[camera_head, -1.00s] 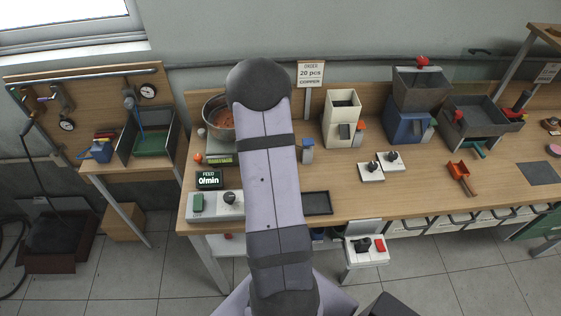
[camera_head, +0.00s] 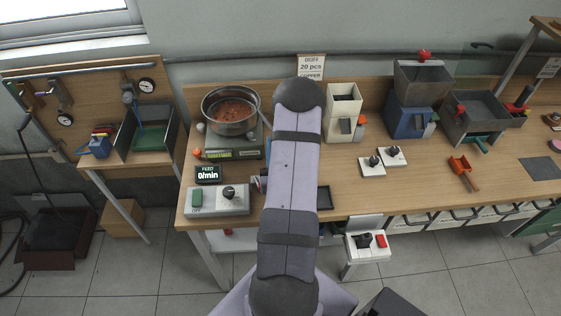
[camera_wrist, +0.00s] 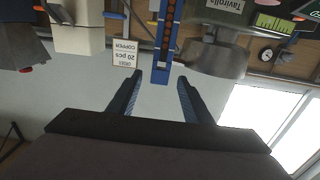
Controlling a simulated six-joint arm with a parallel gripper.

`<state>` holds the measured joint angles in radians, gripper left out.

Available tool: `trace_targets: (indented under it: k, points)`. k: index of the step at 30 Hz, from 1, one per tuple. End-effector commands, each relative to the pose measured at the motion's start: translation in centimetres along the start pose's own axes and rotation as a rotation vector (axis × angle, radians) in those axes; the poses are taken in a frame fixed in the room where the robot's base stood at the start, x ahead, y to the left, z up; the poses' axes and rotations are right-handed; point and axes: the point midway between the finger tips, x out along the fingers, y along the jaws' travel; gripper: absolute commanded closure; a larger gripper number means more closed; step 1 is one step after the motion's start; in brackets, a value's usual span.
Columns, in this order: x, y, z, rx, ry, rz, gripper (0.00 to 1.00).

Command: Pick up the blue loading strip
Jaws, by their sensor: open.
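The blue loading strip (camera_wrist: 162,70) shows in the wrist view, with a row of copper-coloured round spots along it. It runs down from the top edge, and its lower end appears in line with the gap between my fingertips. I cannot tell its distance from them. My gripper (camera_wrist: 159,80) is open, with its two dark blue fingers apart and nothing seen clamped.
A metal bowl (camera_head: 230,128) of copper pieces stands on a scale (camera_head: 220,154) left of my arm. A control box (camera_head: 205,211) and feed display (camera_head: 208,174) sit in front. A cream hopper (camera_head: 342,96) and two switch boxes (camera_head: 372,171) stand right. The sign (camera_wrist: 124,60) is close by in the wrist view.

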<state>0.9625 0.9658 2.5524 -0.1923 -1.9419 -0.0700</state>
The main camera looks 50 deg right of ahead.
Motion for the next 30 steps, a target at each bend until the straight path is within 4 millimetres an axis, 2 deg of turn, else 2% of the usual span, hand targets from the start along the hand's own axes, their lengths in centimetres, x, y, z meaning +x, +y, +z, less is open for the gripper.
trace_targets:
  k: [12, 23, 24, 29, 30]
  points:
    - [3.4, 0.0, -0.2, 0.0, -0.001, 0.0, 0.55]
    - [3.9, 0.0, 0.0, 0.0, -0.001, 0.002, 0.55]
    - [3.9, 0.0, 0.0, 0.0, -0.001, 0.002, 0.57]
    - [3.9, 0.0, 0.0, 0.0, -0.001, 0.002, 0.95]
    - [3.9, 0.0, 0.0, 0.0, -0.001, 0.002, 1.0]
